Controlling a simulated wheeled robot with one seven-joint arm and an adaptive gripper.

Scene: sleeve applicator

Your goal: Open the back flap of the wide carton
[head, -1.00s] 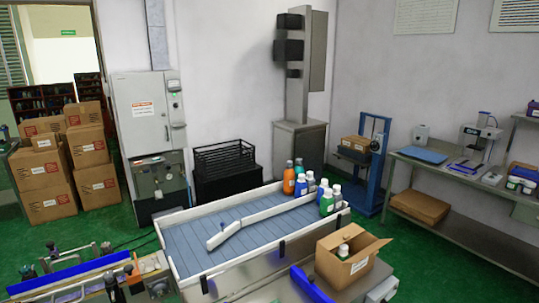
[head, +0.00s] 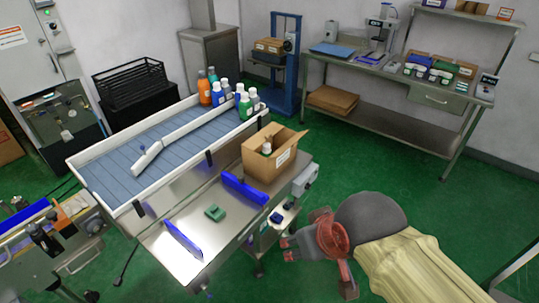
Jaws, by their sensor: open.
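The wide carton (head: 262,166) is a brown box on the right end of the steel table, with a white label on its right-hand face. Its top is at least partly open, and a white-capped bottle (head: 267,148) shows inside. One flap sticks out at the upper right rim; the state of the back flap is too small to tell surely.
Blue guide rails (head: 244,190) and a green block (head: 215,212) are on the steel table (head: 190,225). A conveyor (head: 135,165) with several bottles at its far end lies behind left. A control box (head: 305,180) juts from the table's right end. Green floor is free to the right.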

